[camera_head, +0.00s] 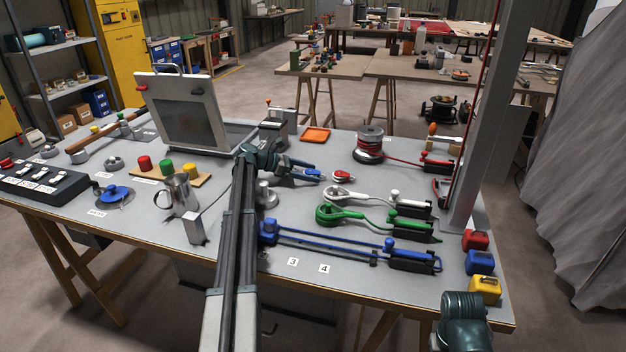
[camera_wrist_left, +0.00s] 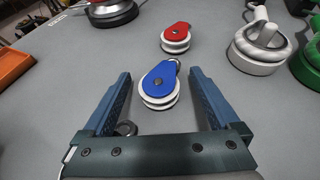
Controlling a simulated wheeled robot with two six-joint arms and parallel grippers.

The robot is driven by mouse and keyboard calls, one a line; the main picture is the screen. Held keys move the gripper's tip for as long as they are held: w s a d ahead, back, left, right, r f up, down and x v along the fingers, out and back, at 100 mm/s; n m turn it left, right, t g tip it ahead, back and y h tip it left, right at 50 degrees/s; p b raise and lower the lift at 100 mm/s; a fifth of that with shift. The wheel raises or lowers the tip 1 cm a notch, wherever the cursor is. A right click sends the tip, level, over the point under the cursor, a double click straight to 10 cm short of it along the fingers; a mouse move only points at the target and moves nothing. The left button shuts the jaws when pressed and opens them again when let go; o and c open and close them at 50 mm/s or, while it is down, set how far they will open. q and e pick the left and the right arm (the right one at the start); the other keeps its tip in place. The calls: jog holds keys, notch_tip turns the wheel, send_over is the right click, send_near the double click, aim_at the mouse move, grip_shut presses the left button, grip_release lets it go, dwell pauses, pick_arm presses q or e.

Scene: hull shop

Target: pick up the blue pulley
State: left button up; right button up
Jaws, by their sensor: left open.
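The blue pulley (camera_wrist_left: 160,83), with a white wheel rim and a small metal shackle at its top, lies flat on the grey bench in the left wrist view. My left gripper (camera_wrist_left: 160,95) is open, with one finger on each side of the pulley and a gap to each. The pulley sits between the fingertips, not gripped. In the head view my left gripper (camera_head: 312,174) is low over the bench middle. Its blue fingers make the pulley hard to pick out there.
A red pulley (camera_wrist_left: 175,38) lies just beyond the blue one. A white roped block (camera_wrist_left: 260,47) stands to its right. An orange tray (camera_head: 315,134) and a wire spool (camera_head: 369,147) are farther back. Green and blue rope gear (camera_head: 345,214) lies nearer.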

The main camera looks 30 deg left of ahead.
pick_arm(q)
jog(key=shift+f, duration=0.15)
jog(key=c, duration=1.5)
